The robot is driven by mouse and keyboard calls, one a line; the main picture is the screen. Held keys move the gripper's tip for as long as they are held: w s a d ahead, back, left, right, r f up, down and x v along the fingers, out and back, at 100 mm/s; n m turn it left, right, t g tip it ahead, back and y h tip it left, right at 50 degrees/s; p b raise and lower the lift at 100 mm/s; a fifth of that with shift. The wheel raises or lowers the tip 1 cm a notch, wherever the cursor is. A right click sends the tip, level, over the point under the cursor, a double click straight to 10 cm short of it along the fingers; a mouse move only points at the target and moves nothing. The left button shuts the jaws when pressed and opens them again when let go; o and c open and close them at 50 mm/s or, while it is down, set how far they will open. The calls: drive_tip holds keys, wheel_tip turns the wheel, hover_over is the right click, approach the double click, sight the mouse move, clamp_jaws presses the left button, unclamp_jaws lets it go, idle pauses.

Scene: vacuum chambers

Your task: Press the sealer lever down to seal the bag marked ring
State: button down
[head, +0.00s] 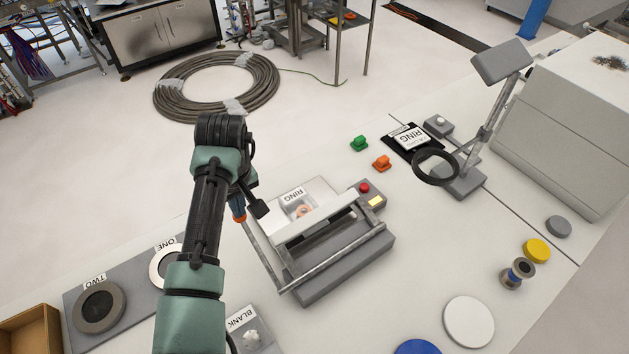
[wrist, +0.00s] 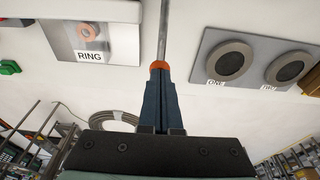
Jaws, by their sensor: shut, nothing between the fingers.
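The sealer (head: 335,275) is a grey bench unit with a pale bar across it and a U-shaped metal lever (head: 340,262). The clear bag marked RING (head: 297,203) lies at the sealer's far side with an orange-brown ring inside; it also shows at the upper left of the wrist view (wrist: 90,42). My gripper (head: 239,217) is shut and empty at the left end of the lever's side rod. In the wrist view its orange fingertips (wrist: 159,66) line up with the metal rod (wrist: 163,28); I cannot tell whether they touch.
A control box with a red button (head: 364,188) adjoins the sealer. A magnifier stand (head: 437,168) stands beyond it at the right. A panel with round ports (head: 99,306) and a bag marked BLANK (head: 250,338) are near my arm.

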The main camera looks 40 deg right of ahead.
drive_tip(key=shift+w+f+b, duration=0.35)
drive_tip(key=shift+f+b, duration=0.35)
drive_tip(key=shift+f, duration=0.05)
drive_tip(key=shift+w+f+b, duration=0.35)
drive_tip(key=shift+f+b, duration=0.35)
drive_tip(key=shift+f, duration=0.1)
drive_tip(key=shift+w+f+b, duration=0.35)
drive_tip(key=shift+f+b, duration=0.35)
drive_tip(key=shift+f, duration=0.05)
drive_tip(key=shift+r, duration=0.1)
drive_tip(key=shift+s+r+p, duration=0.2)
drive_tip(key=shift+r+p, duration=0.5)
drive_tip(key=shift+p, duration=0.3)
drive_tip(key=s+r+p, duration=0.4)
drive_tip(key=r+p, duration=0.8)
drive_tip(key=p, duration=0.4)
drive_tip(key=shift+s, duration=0.35)
